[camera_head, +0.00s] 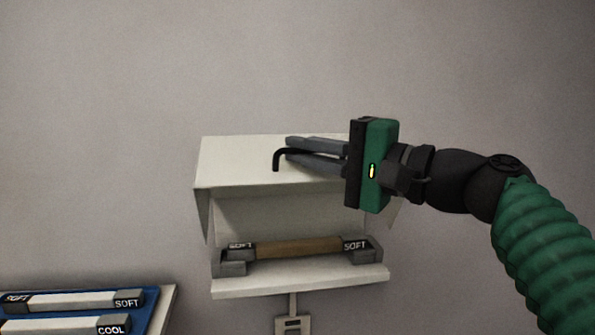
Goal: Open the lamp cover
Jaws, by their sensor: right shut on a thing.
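The lamp cover (245,163) is a pale box-like lid on the wall lamp. It is tilted up, with its front open below. Inside, a lamp tube (297,248) with a brown middle and grey ends marked SOFT sits between two holders above a white base ledge (300,283). My right gripper (290,149) reaches in from the right in front of the cover's upper face. It is shut on a thin black bent rod (277,160), whose hooked end sticks out left of the fingertips. I cannot tell whether the rod is joined to the cover. My left gripper is not in view.
A blue tray (148,306) at the lower left holds pale tubes marked SOFT and COOL. A small grey fitting (293,325) hangs below the lamp on the wall. The wall left of and above the lamp is clear.

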